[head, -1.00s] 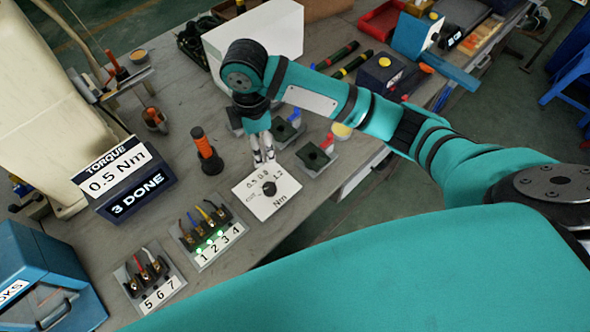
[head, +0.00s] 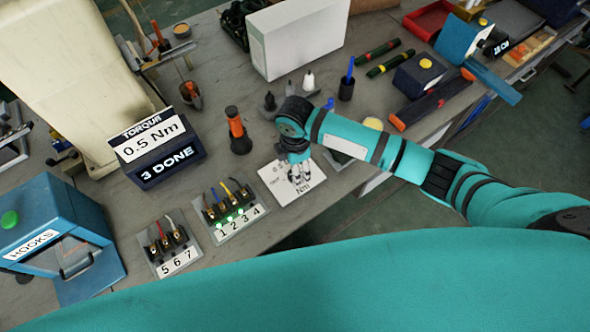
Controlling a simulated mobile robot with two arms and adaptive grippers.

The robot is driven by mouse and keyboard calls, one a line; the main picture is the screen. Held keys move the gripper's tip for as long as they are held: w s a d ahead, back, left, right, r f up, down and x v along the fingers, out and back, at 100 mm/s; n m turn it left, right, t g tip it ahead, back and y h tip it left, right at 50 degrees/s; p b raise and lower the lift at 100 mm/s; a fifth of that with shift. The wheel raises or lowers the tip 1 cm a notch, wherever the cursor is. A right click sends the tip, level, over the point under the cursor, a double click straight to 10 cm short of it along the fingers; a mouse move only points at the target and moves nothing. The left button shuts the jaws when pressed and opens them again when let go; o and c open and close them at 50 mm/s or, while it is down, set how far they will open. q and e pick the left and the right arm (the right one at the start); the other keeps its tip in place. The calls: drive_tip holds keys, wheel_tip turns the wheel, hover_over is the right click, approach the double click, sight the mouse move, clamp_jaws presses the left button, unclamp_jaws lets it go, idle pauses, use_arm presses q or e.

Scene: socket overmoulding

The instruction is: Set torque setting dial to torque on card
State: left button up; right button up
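The torque card (head: 153,138) reads "TORQUE 0.5 Nm" and stands on a dark box (head: 165,164) marked "3 DONE". The white torque dial plate (head: 272,173), marked "Nm", lies on the bench right of the orange-and-black screwdriver. My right gripper (head: 302,181) is over this plate, its fingers pointing down. The dial knob and most of its scale are hidden by the gripper, so its setting does not show. Whether the fingers touch the knob, and how far apart they are, cannot be told. My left gripper is not in view.
The screwdriver (head: 237,131) stands upright left of my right gripper. Terminal blocks marked 1 to 4 (head: 230,221), with green lights, and 5 to 7 (head: 178,258) sit in front. A blue "HOOKS" box (head: 62,222) is at left. A white box (head: 298,40) stands behind.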

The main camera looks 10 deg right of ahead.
drive_tip(key=shift+f, duration=1.55)
drive_tip(key=c, duration=1.1)
